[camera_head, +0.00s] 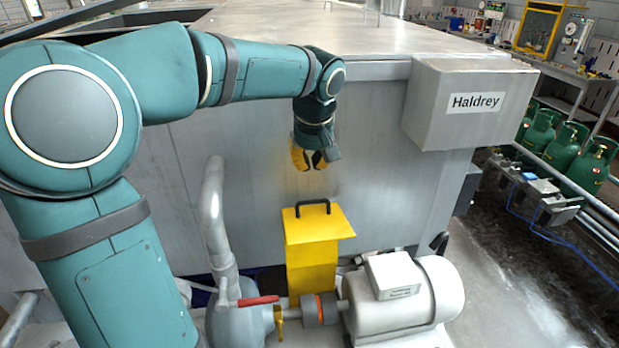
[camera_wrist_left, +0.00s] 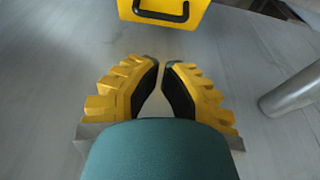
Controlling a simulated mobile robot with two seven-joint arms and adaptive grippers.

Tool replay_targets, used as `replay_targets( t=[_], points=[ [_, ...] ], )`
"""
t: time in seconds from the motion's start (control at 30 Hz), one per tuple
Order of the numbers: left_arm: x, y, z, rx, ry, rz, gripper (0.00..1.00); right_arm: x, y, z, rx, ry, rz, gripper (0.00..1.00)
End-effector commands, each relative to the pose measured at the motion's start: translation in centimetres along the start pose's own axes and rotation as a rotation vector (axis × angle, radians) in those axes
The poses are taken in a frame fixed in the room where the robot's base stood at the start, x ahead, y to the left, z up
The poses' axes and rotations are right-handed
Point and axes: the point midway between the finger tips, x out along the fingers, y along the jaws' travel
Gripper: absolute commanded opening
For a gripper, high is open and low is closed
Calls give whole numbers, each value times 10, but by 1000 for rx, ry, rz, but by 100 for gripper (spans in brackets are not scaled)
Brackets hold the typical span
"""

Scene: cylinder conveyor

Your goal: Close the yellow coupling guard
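The yellow coupling guard (camera_head: 311,262) stands raised between the pump and the motor, with a black handle (camera_head: 313,202) along its top edge. The shaft coupling (camera_head: 320,309) below it shows uncovered. My left gripper (camera_head: 314,166) points down above the guard, apart from the handle. In the left wrist view its yellow, black-padded fingers (camera_wrist_left: 162,62) have a narrow empty gap between them. The guard's edge and handle (camera_wrist_left: 163,14) show beyond the fingertips at the top of that view. My right gripper is not in view.
A grey motor (camera_head: 405,295) sits right of the coupling, and a grey pump pipe (camera_head: 216,220) rises to the left. A red lever (camera_head: 258,301) lies near the coupling. The tank wall (camera_head: 380,170) stands close behind, with a grey Haldrey box (camera_head: 470,125) jutting out.

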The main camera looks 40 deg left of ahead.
Motion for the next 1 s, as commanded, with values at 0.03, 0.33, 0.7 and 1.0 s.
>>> replay_targets(
  t=[0.03,0.33,0.7,1.0],
  points=[
    [2,0,0,0,-1,-1,0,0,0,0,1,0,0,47],
    [45,-1,1,-1,-5,-4,0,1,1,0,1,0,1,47],
    [94,0,0,0,-1,-2,0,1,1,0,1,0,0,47],
    [100,0,0,0,-1,0,0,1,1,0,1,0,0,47]
  ],
)
